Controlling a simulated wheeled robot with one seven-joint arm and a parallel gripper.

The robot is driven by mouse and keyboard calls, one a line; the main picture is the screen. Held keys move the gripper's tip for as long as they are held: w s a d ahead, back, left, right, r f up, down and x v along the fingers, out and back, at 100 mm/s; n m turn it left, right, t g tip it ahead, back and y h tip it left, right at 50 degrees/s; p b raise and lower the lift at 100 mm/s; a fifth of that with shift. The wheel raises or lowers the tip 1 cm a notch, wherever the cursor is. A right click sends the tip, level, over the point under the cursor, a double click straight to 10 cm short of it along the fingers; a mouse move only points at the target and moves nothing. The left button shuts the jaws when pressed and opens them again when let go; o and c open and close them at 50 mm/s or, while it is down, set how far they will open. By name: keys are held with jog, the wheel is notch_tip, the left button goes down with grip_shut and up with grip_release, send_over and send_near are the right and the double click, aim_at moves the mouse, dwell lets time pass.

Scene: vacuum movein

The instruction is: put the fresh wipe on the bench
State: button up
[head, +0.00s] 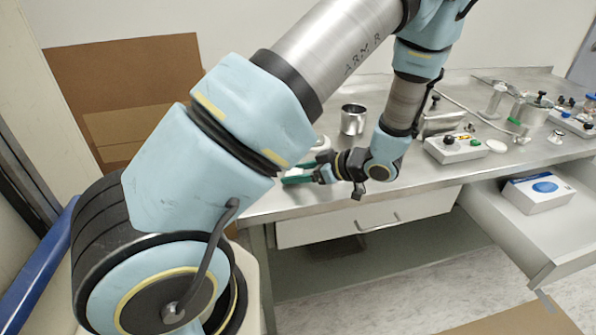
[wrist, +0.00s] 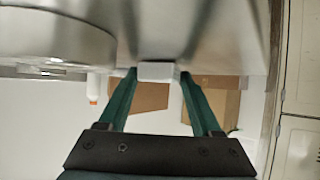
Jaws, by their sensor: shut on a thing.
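My gripper (wrist: 158,76) has green fingers closed on a small white folded wipe (wrist: 157,71), seen between the fingertips in the wrist view. In the head view my gripper (head: 292,176) is low over the left front part of the steel bench (head: 300,200), its fingers pointing left. The bench surface fills the top of the wrist view. Whether the wipe touches it, I cannot tell.
A steel cup (head: 353,119) stands behind my gripper. A control box (head: 455,149), a white disc (head: 496,146) and several jars are farther right. An open drawer (head: 500,222) holds a white and blue box (head: 540,190). The wrist view shows a large round metal thing (wrist: 55,40) close at left.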

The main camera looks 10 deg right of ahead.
jog(key=shift+f, duration=0.1)
jog(key=o, duration=1.3)
